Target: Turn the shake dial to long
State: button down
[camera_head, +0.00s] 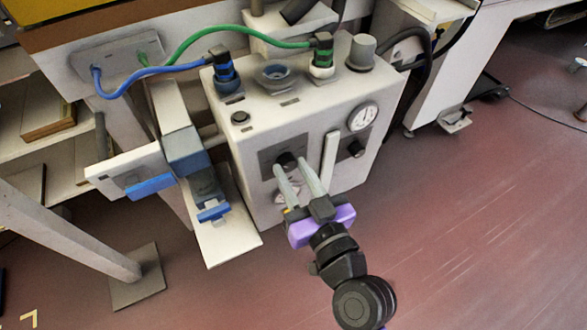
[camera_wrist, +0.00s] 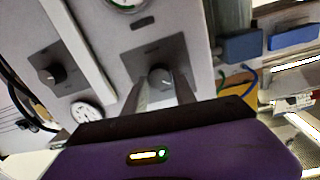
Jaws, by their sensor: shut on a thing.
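My gripper (camera_head: 287,169) reaches the front of a white machine box (camera_head: 240,150). Its two grey fingers are shut on a black dial (camera_head: 287,158) on a dark grey plate. The wrist view shows the dial (camera_wrist: 160,74) between the fingertips of my gripper (camera_wrist: 161,86), with a light pointer mark on it. The dial's label is too small to read. A second black dial (camera_head: 355,148) sits to the right on its own plate. It also shows at the left of the wrist view (camera_wrist: 54,75).
A white upright bar (camera_head: 329,160) stands out between the two dials. A round gauge (camera_head: 362,116) is above the second dial. Blue (camera_head: 150,66) and green (camera_head: 240,32) hoses run to the box top. A blue-handled fixture (camera_head: 150,186) is at left. Open floor (camera_head: 460,230) lies right.

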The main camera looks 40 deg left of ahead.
jog(key=m+p, duration=0.2)
jog(key=m, duration=0.3)
jog(key=shift+w+d+r+m, duration=0.1)
jog(key=shift+m, duration=0.2)
jog(key=m+g+p, duration=0.1)
jog(key=m+p, duration=0.2)
jog(key=m, duration=0.3)
jog(key=m+p, duration=0.3)
jog(key=m, duration=0.2)
jog(key=shift+w+m+g+p, duration=0.1)
jog(key=shift+m+g+p, duration=0.2)
jog(key=shift+m, duration=0.1)
jog(key=m, duration=0.1)
jog(key=m+p, duration=0.1)
jog(key=m, duration=0.1)
jog(key=m+p, duration=0.1)
jog(key=m, duration=0.1)
jog(key=shift+f+y, duration=0.25)
jog(key=shift+y, duration=0.05)
jog(key=shift+m+p, duration=0.3)
jog(key=shift+m, duration=0.1)
jog(key=c, duration=1)
grip_release()
